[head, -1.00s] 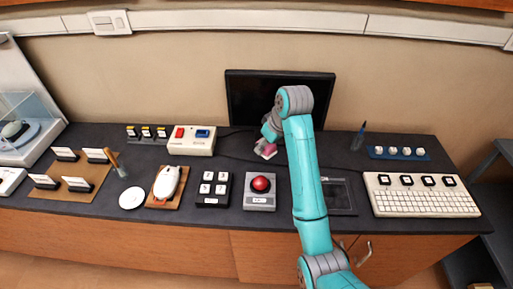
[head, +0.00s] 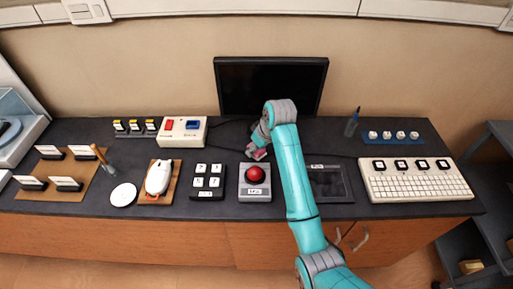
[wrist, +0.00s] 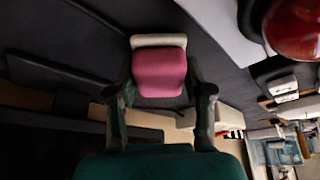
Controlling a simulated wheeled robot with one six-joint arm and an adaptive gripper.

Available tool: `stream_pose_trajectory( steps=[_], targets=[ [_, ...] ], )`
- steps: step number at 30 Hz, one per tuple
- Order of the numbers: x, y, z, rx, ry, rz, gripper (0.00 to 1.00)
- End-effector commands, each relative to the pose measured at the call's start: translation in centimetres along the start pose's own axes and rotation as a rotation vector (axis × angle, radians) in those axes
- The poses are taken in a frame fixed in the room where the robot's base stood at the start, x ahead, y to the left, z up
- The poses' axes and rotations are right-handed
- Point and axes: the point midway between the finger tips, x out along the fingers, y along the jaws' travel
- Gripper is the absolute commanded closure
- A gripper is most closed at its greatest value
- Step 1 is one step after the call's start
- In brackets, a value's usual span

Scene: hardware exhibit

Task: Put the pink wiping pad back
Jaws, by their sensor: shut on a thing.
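The pink wiping pad (wrist: 158,75) has a pale, off-white part at its far end in the wrist view. My gripper (wrist: 160,96) is shut on the pad, with one finger on each side. In the head view, my gripper (head: 262,147) and the pad (head: 257,154) are over the dark counter, between the black monitor (head: 270,84) and the red ball device (head: 255,182). The pad is just behind this device. I cannot tell whether the pad touches the counter. My arm covers part of the counter.
A black tablet (head: 327,183) lies right of my arm, and a white keyboard (head: 415,181) stands farther right. A four-key pad (head: 208,182), white mouse (head: 158,177) and white disc (head: 123,195) stand left.

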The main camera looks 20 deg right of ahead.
Motion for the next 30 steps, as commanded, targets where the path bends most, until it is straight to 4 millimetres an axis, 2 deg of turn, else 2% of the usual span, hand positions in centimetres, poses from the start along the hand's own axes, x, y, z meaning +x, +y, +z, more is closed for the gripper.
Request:
stream_pose_trajectory(
  steps=[11, 12, 15, 26, 30],
  targets=[
    [0.6, 0.0, 0.2, -0.001, 0.001, 0.001, 0.82],
    [0.6, 0.0, 0.2, -0.001, 0.001, 0.001, 0.47],
    [0.6, 0.0, 0.2, -0.001, 0.001, 0.001, 0.24],
    [0.3, 0.0, 0.1, -0.001, 0.002, 0.001, 0.24],
    [-0.6, 0.1, -1.0, -0.002, 0.004, 0.002, 0.24]
  ],
)
